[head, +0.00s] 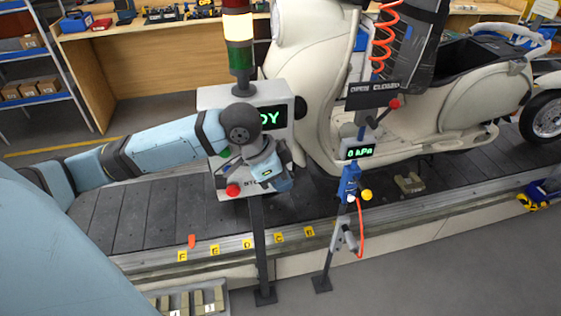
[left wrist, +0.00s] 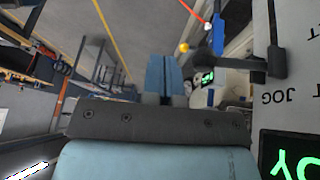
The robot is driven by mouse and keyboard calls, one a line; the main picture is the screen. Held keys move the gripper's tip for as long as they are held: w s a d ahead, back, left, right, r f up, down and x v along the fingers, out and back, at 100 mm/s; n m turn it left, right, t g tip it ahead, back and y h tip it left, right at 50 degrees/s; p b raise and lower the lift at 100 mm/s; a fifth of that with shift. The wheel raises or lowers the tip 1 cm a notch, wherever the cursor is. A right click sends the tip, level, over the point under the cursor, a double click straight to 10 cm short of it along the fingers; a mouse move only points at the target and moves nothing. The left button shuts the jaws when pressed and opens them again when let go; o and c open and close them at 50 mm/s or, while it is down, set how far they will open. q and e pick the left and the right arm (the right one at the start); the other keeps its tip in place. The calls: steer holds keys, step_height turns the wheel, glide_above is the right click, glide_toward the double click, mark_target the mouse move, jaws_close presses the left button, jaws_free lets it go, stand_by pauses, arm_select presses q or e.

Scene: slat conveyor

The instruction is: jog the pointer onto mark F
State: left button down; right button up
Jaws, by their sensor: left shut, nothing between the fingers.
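The orange-red pointer (head: 192,241) stands at the conveyor's near edge, between yellow mark F (head: 182,255) and mark E (head: 214,250), closer to F. The grey control box (head: 213,98) has a green display, partly hidden by my left arm, and a red button (head: 233,190) low on its front. My left gripper (head: 284,183) is in front of the box's lower right. In the left wrist view its blue fingers (left wrist: 163,75) are together and empty. A black lever (left wrist: 275,62) sticks out from the box beside them, near the JOG lettering; I cannot tell whether they touch.
The slat conveyor (head: 130,215) carries a cream scooter (head: 430,115). More yellow marks continue right along the edge. A second stand with a 0 kPa display (head: 360,151) and a red hose is right of the box. A tray of parts (head: 190,300) sits at the front.

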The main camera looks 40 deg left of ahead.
arm_select(q)
steer(key=w+a+r+n, duration=0.2)
steer(key=a+r, duration=0.8)
steer(key=r, duration=0.1)
steer(key=shift+w+r, duration=0.35)
steer(key=shift+r, duration=0.05)
steer(key=s+d+p+x, duration=0.1)
steer(key=x, duration=1.2)
steer(key=shift+f+p, duration=0.35)
steer(key=shift+f, duration=0.05)
steer(key=shift+s+d, duration=0.1)
steer(key=shift+s, duration=0.05)
